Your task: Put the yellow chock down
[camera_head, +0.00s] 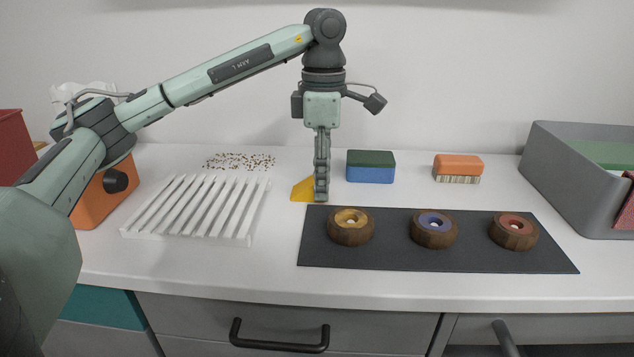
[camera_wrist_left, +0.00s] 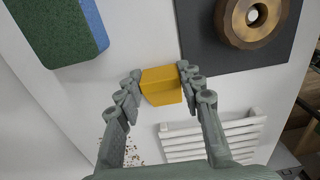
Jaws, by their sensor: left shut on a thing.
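The yellow chock (camera_head: 301,190) is at the fingertips of my left gripper (camera_head: 321,196) in the head view, partly hidden behind the fingers. It is low over the white worktop, just behind the left end of the dark mat (camera_head: 440,262). In the left wrist view the chock (camera_wrist_left: 161,86) sits between the two fingers of my left gripper (camera_wrist_left: 160,84), which is shut on it. I cannot tell whether the chock touches the worktop. My right gripper is not in view.
A green-and-blue sponge (camera_head: 371,167), an orange brush (camera_head: 458,167), a white slatted rack (camera_head: 195,210), brown crumbs (camera_head: 240,161) and a grey bin (camera_head: 566,180) stand around.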

